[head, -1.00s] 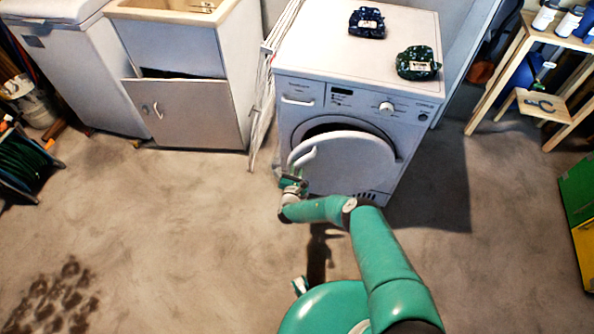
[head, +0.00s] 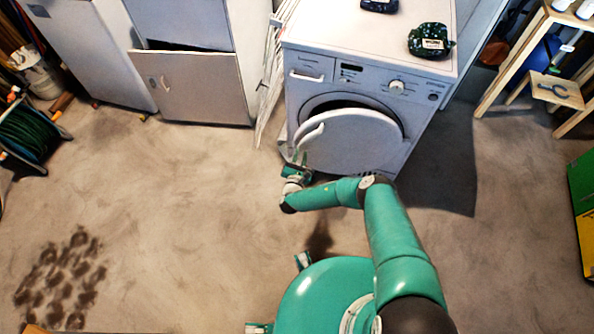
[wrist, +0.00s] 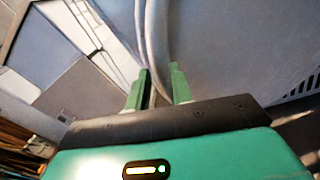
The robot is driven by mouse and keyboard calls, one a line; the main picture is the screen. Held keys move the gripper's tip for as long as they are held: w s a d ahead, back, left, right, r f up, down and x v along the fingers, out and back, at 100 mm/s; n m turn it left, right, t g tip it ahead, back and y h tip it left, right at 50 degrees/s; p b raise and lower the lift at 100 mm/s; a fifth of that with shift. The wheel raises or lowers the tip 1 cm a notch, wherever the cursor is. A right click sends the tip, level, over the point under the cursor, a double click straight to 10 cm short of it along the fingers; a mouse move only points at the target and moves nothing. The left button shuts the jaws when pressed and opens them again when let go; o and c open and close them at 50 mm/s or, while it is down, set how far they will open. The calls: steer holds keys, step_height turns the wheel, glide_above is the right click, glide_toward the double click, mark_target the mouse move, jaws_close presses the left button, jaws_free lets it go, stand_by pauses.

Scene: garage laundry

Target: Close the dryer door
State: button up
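The white dryer (head: 365,62) stands at the top middle of the head view. Its round door (head: 355,142) is partly open, with a dark gap showing along the top of the opening. A pale curved handle (head: 309,134) is on the door's left side. My gripper (head: 297,160) is low at that left edge, just below the handle. In the wrist view my gripper (wrist: 160,86) has its two green fingers apart, with the curved handle (wrist: 156,40) running down between them. Whether either finger touches it is unclear. The door (wrist: 235,45) fills the upper right there.
Dark patterned cloth bundles (head: 430,40) lie on the dryer. A wooden shelf (head: 515,60) is at right. The floor (head: 180,200) in front is mostly clear.

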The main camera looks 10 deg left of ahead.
steer(key=s, duration=0.8)
steer(key=shift+c, duration=0.2)
